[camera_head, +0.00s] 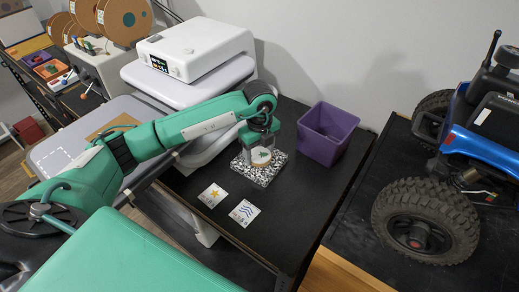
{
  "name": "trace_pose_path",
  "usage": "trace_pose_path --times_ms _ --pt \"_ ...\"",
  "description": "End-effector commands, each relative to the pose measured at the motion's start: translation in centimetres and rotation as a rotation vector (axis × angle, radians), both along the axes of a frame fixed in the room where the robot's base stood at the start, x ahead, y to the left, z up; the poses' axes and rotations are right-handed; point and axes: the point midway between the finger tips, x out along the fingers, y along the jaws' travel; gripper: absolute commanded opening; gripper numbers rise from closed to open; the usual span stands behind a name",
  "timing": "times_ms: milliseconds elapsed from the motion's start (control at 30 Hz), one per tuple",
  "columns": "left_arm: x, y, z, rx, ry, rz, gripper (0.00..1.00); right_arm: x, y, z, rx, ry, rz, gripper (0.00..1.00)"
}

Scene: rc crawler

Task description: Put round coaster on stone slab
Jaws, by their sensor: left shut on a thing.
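The round coaster (261,157) is pale with a dark green mark on it. The stone slab (264,176) is a black-and-white speckled square on the dark table. My left arm comes in from the left, and its gripper (259,150) points down over the slab, shut on the coaster. The coaster is within the slab's outline. I cannot tell whether it touches the slab or is just above it. The gripper hides part of the coaster and of the slab's back. My right gripper is not in view.
A purple square bin (326,134) stands close to the slab's right. Two white cards, one with a star (213,195) and one with waves (245,212), lie in front. A white device (195,47) stands behind left. A blue crawler (455,150) stands far right. The table's front right is clear.

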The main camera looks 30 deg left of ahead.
Motion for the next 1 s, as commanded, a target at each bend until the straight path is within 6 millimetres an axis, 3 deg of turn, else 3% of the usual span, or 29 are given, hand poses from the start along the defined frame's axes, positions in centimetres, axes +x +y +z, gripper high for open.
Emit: trace_pose_path --times_ms 167,200,300,700,867,1000 --pt "0.0 0.0 -0.4 0.0 0.0 0.0 0.42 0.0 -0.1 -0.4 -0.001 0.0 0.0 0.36" --pt "0.0 0.0 -0.3 0.0 0.0 0.0 0.69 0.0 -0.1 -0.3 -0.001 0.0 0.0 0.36" --pt "0.0 0.0 -0.3 0.0 0.0 0.0 0.86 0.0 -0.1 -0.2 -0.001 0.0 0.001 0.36" --pt "0.1 0.0 0.4 0.0 -0.002 0.0 0.86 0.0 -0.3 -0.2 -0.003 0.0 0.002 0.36" --pt "0.1 0.0 3.0 -0.001 -0.006 -0.002 0.86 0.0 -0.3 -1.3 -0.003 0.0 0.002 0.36" --pt "0.2 0.0 6.3 -0.001 -0.006 -0.001 0.86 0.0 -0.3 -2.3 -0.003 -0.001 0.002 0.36"
